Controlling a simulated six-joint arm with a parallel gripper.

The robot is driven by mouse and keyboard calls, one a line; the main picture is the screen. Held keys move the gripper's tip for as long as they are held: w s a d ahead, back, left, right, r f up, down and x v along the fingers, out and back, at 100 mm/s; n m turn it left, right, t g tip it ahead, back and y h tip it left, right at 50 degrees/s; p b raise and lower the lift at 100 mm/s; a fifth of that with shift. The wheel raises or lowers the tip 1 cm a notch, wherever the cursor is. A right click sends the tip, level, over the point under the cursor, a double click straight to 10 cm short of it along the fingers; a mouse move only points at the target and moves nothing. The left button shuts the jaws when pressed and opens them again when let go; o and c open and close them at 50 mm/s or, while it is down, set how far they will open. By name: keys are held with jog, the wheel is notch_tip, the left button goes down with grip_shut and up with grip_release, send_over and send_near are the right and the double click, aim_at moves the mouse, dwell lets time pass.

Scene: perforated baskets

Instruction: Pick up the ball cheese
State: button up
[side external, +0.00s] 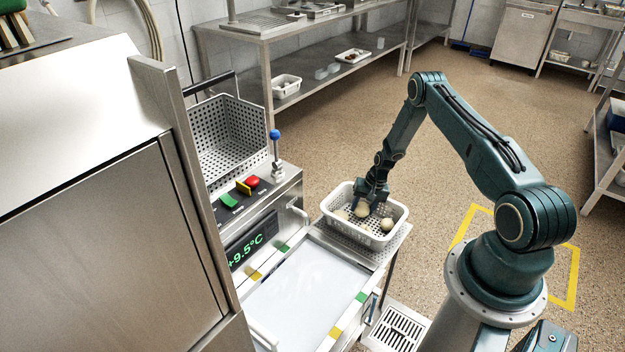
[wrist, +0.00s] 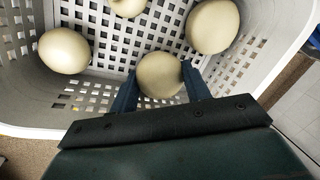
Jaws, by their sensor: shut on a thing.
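My gripper (side external: 369,201) reaches down into a white perforated basket (side external: 331,230). In the wrist view my gripper (wrist: 159,88) is shut on a pale cream ball cheese (wrist: 159,72), with one blue finger on each side of it. This cheese also shows in the side view (side external: 361,211), under the gripper and inside the basket. Other pale cheeses lie in the same basket: one at the left (wrist: 64,50), one at the upper right (wrist: 212,26) and one at the top edge (wrist: 128,6). I cannot tell whether the held cheese touches the basket floor.
The basket stands on a perforated metal shelf (side external: 352,246) beside a machine with a lit display (side external: 250,248). An empty metal basket (side external: 228,140) stands behind its buttons. A blue-knobbed lever (side external: 275,150) rises nearby. The basket walls surround my gripper closely.

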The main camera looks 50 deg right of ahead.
aim_at(363, 205)
jog(key=w+a+v, duration=0.1)
jog(key=v, duration=0.8)
jog(key=w+a+r+v, duration=0.1)
jog(key=w+v, duration=0.1)
jog(key=v, duration=0.8)
jog(key=shift+w+a, duration=0.2)
jog(key=shift+w, duration=0.1)
jog(key=s+a+f+n, duration=0.1)
jog(key=a+f+n, duration=0.1)
jog(key=a+f, duration=0.3)
jog(key=s+a+f+n, duration=0.1)
jog(key=a+f, duration=0.4)
jog(key=a, duration=0.8)
jog(key=s+a+f+n+g+y, duration=0.1)
jog(key=s+a+f+n, duration=0.1)
jog(key=a+f, duration=0.3)
jog(key=a+n, duration=0.1)
jog(key=a, duration=0.3)
jog(key=shift+a+f, duration=0.1)
jog(key=shift+f, duration=0.15)
jog(key=d+x, duration=0.1)
jog(key=x, duration=0.7)
jog(key=shift+s+d+f, duration=0.3)
jog(key=shift+s+d, duration=0.05)
jog(key=shift+s, duration=0.1)
jog(key=shift+x, duration=0.8)
dwell(0.8)
